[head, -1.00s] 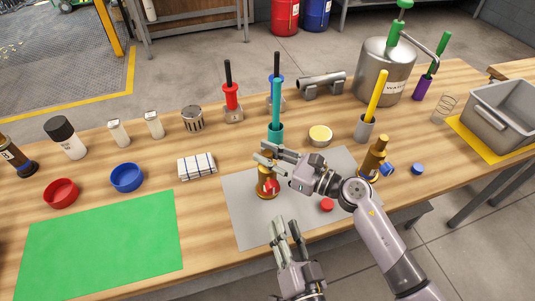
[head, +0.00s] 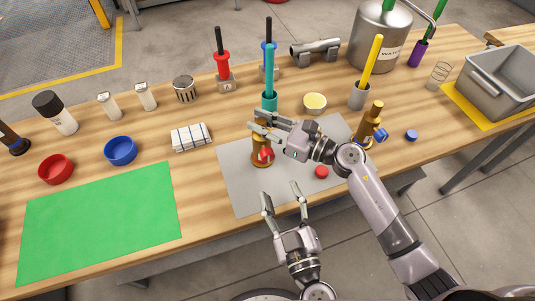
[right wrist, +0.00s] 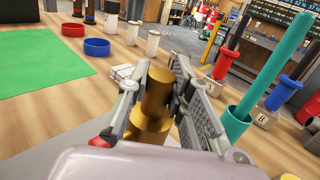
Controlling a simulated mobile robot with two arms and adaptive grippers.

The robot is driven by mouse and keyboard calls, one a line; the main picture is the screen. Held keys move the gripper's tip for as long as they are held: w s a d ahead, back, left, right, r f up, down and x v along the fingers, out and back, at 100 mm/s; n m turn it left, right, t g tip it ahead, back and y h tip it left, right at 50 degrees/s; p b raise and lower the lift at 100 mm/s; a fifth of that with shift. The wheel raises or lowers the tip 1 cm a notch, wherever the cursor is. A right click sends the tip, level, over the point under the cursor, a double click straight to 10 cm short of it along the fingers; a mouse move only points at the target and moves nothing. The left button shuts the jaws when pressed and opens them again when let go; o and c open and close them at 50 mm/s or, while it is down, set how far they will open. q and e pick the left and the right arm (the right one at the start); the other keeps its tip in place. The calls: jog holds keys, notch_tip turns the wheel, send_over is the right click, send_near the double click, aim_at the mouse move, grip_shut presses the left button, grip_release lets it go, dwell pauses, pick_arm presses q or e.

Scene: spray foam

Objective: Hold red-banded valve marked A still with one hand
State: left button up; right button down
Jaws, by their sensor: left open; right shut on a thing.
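The brass valve (head: 262,156) with a red part low on its side stands upright on the grey mat (head: 235,190); I cannot read a letter on it. My right gripper (head: 262,129) is shut around its upper part. In the right wrist view the brass top of the valve (right wrist: 156,95) sits between the two fingers. My left gripper (head: 282,194) is open and empty, below the valve in the head view and apart from it, near the mat's front edge.
A red cap (head: 321,172) lies on the mat, a blue cap (head: 411,135) on the table. The teal tool (head: 269,80) stands close behind my right gripper. The green mat (head: 100,220) is clear.

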aim_at(268, 159)
pick_arm(q)
jog(key=n, duration=2.9)
jog(key=shift+w+a, duration=0.15)
jog(key=shift+a, duration=0.05)
jog(key=x, duration=1.1)
jog(key=shift+w+d, duration=0.1)
jog(key=shift+w, duration=0.05)
jog(key=shift+c, duration=0.5)
